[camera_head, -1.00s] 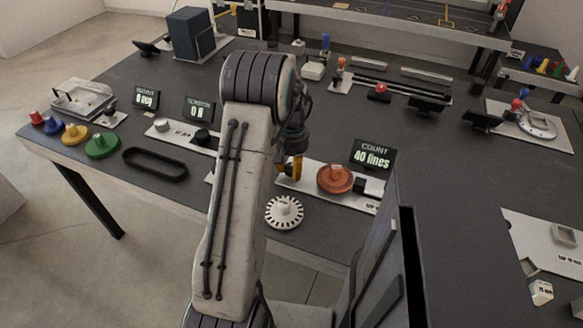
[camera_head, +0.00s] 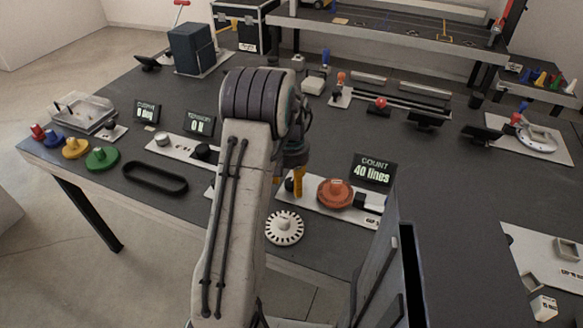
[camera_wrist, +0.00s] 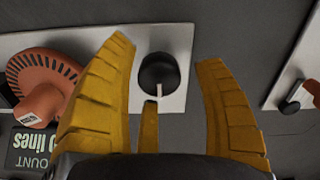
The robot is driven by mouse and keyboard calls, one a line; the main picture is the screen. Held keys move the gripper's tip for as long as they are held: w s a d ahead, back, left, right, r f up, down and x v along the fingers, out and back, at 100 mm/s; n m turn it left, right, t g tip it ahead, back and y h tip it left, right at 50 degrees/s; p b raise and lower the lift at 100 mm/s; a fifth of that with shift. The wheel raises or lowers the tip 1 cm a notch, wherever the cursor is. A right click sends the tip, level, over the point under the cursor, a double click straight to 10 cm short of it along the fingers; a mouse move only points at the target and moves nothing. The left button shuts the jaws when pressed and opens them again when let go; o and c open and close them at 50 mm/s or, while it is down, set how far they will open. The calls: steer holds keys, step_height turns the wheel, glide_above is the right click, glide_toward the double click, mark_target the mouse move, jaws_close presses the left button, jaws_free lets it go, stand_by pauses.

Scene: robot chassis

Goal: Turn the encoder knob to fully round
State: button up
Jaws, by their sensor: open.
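The black encoder knob (camera_wrist: 157,68) stands on a pale plate (camera_wrist: 177,40) in the wrist view. Its pale pointer mark points toward the bottom of that picture. Nothing is held. In the head view my gripper (camera_head: 296,184) is over the left part of the plate and the knob is hidden behind it. An orange slotted disc (camera_head: 335,193) sits on the same plate, right of my gripper. The count display (camera_head: 373,170) behind it reads 40 lines.
A white slotted disc (camera_head: 284,228) lies on the table just in front of my gripper. A black belt loop (camera_head: 155,177) and the tension display (camera_head: 200,123) are to the left. In the wrist view another plate with a small dark part (camera_wrist: 295,102) is at the right.

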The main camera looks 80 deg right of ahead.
mark_target(292, 179)
step_height(292, 179, up, 11)
steer(key=shift+r, duration=0.2)
stand_by(0.3)
stand_by(0.8)
steer(key=shift+y, duration=0.6)
steer(key=a+f, duration=0.1)
steer(key=a, duration=0.1)
steer(key=a+f, duration=0.2)
steer(key=a, duration=0.1)
steer(key=w+a+f, duration=0.1)
steer(key=a+f, duration=0.1)
steer(key=a, duration=0.1)
steer(key=shift+a+f, duration=0.1)
steer(key=shift+f, duration=0.1)
steer(key=w+a+r+n+t+p, duration=0.1)
steer(key=w+a+r+n, duration=0.4)
steer(key=a, duration=0.7)
steer(key=w+a+r+n+t+p, duration=0.1)
steer(key=w+a+r+n, duration=0.4)
steer(key=a, duration=0.8)
steer(key=w+a+r+n+t+h+p, duration=0.1)
steer(key=w+a+r+n+p, duration=0.2)
steer(key=w+a+r+n, duration=0.2)
steer(key=shift+w+a+r+n, duration=0.4)
steer(key=shift+w+a+n, duration=1.5)
steer(key=shift+a, duration=1.9)
